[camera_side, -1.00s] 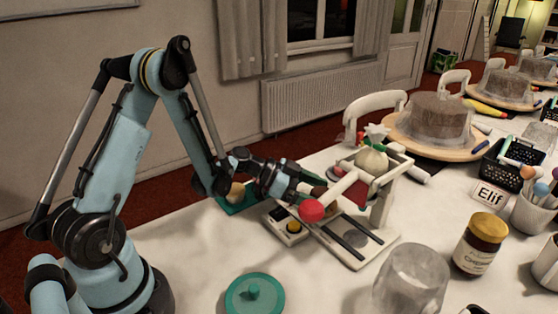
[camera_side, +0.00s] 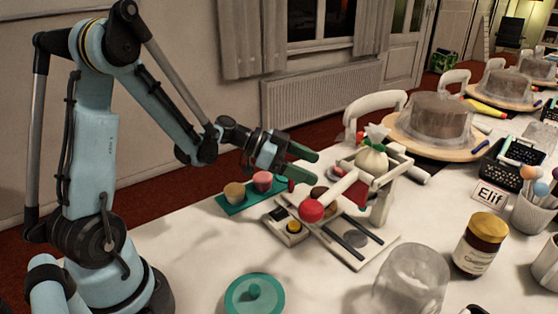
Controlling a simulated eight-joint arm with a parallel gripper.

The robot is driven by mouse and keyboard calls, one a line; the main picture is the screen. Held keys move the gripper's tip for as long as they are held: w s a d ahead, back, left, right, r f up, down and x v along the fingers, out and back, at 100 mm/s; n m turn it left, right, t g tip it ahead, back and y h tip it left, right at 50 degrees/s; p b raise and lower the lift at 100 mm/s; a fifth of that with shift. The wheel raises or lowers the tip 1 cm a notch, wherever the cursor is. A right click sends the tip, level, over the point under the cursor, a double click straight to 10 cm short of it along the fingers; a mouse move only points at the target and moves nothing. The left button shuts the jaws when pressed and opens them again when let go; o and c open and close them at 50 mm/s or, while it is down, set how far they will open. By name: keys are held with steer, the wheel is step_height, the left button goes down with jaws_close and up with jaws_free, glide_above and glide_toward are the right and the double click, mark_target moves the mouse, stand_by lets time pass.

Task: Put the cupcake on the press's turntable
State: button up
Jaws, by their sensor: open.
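My gripper (camera_side: 312,165) is open and empty, its green fingers held in the air above the back of the table, left of the piping bag (camera_side: 371,158). The press (camera_side: 385,192) is a white frame with a lever ending in a red ball (camera_side: 311,210). A brown round thing (camera_side: 318,191) shows behind the lever; I cannot tell whether it is a cupcake on the turntable, and the turntable is mostly hidden. A tan cupcake (camera_side: 234,194) and a pink cupcake (camera_side: 262,181) stand on a green tray (camera_side: 237,209) left of the press.
A teal round lid (camera_side: 254,295) lies at the front. A clear upturned tub (camera_side: 411,282) and a brown jar (camera_side: 479,245) stand at the right. A covered cake (camera_side: 438,118) is behind, near a black basket (camera_side: 513,163).

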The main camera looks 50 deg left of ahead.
steer(key=s+d+r+n+g+y, duration=0.1)
steer(key=s+n+y, duration=0.3)
steer(key=s, duration=0.3)
steer(key=s+d+r+n+g+y, duration=0.1)
steer(key=s+n+y, duration=0.4)
steer(key=s, duration=0.1)
steer(key=shift+s+d+r+y, duration=0.25)
steer(key=shift+s+y, duration=0.05)
steer(key=shift+s, duration=0.05)
